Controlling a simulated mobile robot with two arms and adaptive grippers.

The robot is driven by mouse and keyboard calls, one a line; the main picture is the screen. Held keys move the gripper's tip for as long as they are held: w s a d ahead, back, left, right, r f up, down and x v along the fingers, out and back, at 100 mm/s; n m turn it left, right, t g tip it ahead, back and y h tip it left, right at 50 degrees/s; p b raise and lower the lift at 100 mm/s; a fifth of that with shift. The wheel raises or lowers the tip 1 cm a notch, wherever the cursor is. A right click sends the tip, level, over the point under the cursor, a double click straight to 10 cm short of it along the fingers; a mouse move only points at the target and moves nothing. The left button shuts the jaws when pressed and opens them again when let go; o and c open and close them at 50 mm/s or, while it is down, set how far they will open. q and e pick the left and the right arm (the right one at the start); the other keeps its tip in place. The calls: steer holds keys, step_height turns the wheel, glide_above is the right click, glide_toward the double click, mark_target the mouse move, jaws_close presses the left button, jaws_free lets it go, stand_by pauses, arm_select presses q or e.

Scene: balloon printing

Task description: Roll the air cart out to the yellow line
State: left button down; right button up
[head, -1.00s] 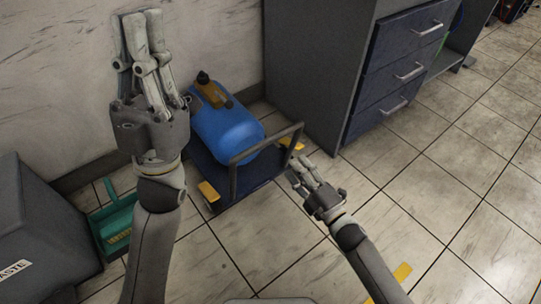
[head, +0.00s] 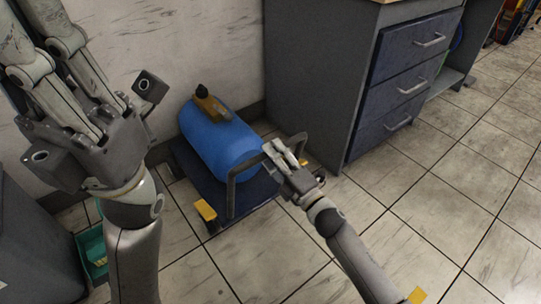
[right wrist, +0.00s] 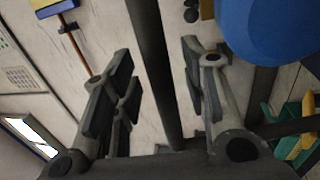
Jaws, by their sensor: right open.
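The air cart is a low dark blue platform (head: 244,202) with a dark upright handle (head: 231,193) and yellow corner pieces. It carries a blue air tank (head: 215,142) and stands near the wall. My right gripper (head: 283,150) is at the top bar of the handle. In the right wrist view the dark bar (right wrist: 155,70) runs between its open fingers, with gaps on both sides. My left gripper (head: 40,50) is raised at the upper left, away from the cart, its fingertips partly cut off. A yellow floor mark (head: 417,296) shows at the bottom edge, partly hidden by my right arm.
A grey cabinet with blue drawers (head: 408,85) stands right of the cart. A teal dustpan-like item (head: 92,250) and a dark grey bin (head: 35,245) are at the left, partly hidden. Tiled floor to the right is clear.

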steer(key=shift+x, duration=0.75)
steer(key=shift+c, duration=0.2)
jaws_close()
